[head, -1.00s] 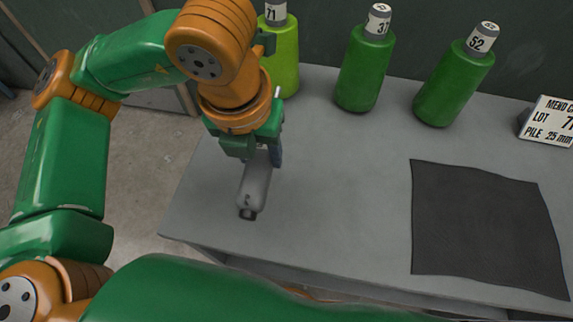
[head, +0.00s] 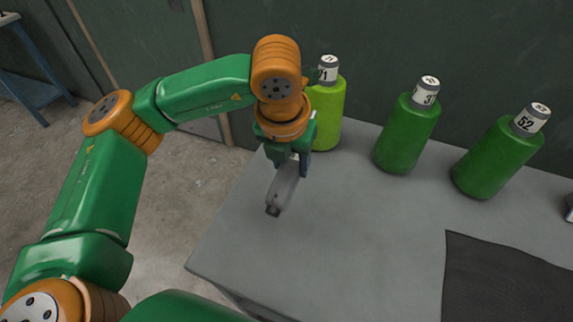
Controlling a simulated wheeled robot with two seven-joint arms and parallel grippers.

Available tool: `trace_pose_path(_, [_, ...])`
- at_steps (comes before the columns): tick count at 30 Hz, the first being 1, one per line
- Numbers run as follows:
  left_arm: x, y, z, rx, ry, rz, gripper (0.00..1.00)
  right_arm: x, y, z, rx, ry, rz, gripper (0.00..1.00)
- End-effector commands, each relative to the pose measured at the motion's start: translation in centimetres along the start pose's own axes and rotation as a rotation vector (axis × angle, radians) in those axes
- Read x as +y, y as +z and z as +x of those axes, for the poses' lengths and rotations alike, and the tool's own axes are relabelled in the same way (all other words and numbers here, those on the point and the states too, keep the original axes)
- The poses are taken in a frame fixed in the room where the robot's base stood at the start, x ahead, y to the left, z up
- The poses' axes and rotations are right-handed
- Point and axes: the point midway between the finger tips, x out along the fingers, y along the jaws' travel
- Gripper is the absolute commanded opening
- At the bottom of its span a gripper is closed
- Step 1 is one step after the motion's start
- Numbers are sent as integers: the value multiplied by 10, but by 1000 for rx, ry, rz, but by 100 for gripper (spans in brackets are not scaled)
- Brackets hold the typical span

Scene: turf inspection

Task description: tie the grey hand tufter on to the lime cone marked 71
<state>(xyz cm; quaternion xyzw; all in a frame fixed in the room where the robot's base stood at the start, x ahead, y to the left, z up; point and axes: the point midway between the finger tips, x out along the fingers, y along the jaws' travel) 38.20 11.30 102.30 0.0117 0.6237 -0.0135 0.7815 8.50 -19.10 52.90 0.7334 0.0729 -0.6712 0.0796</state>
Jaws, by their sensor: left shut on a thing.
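The lime cone marked 71 (head: 328,112) stands upright at the back left of the table, its label partly covered by my left arm. My left gripper (head: 289,165) points down in front of the cone, a little to its left in the picture. It is shut on the grey hand tufter (head: 284,190), which slants down toward the front left. Whether the tufter touches the table is hard to tell. No yarn shows between cone and tufter. My right gripper is out of view.
Two darker green cones, marked 3 and something hidden (head: 407,135) and 52 (head: 497,155), stand to the right along the wall. A dark cloth (head: 510,285) lies at front right. The grey table (head: 345,245) is bare in the middle. A blue stand (head: 30,90) is at far left.

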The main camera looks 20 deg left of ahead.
Motion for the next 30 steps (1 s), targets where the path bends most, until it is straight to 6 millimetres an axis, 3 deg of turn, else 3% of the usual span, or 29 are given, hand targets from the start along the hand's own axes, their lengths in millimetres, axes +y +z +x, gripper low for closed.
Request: trace_pose_path(30, [0, 4, 0, -1, 0, -2, 0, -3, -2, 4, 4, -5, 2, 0])
